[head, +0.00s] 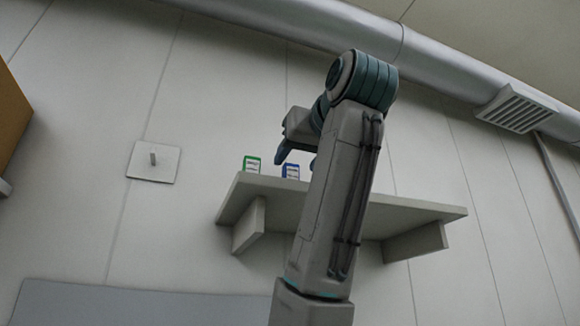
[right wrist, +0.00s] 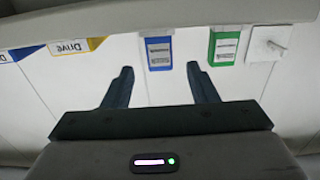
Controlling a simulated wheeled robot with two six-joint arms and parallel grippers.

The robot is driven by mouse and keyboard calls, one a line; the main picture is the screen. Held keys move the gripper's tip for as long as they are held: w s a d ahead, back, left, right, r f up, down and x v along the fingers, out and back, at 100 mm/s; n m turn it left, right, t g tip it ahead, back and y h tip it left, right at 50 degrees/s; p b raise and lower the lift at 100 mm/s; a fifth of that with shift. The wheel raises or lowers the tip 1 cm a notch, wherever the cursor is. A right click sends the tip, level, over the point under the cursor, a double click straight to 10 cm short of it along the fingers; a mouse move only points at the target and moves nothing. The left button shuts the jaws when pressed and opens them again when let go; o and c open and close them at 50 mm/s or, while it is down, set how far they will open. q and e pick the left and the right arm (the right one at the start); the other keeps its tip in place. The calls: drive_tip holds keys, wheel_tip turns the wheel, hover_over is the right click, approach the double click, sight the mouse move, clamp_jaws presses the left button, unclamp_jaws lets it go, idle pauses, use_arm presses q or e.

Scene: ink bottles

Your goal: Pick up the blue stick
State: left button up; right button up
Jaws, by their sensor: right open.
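My right gripper (head: 297,161) is just above the blue stick, fingers pointing down. In the right wrist view, which appears upside down, the blue stick (right wrist: 159,51) lies in line with the gap between the open, empty fingers (right wrist: 162,71). The green stick (right wrist: 223,46) is beyond the right finger. My left gripper is out of view.
A wall plate with a peg (head: 152,162) is left of the shelf. A large pipe (head: 300,22) runs above.

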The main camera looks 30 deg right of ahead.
sight(292, 169)
drive_tip(key=shift+w+r+p, duration=0.2)
drive_tip(key=shift+w+p, duration=0.1)
drive_tip(key=shift+p, duration=0.6)
drive_tip(key=p+x, duration=0.1)
drive_tip(key=x, duration=0.1)
drive_tip(key=f+p+x, duration=0.1)
drive_tip(key=x, duration=0.1)
drive_tip(key=shift+w+d+p, duration=0.1)
drive_tip(key=shift+w+p, duration=0.05)
drive_tip(key=shift+p, duration=0.15)
drive_tip(key=shift+w, duration=0.15)
drive_tip(key=shift+c, duration=0.8)
drive_tip(key=c, duration=0.8)
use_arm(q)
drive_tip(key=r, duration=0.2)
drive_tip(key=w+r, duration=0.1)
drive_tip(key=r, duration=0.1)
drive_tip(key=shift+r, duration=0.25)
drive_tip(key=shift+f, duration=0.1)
use_arm(e)
drive_tip(key=shift+r, duration=0.1)
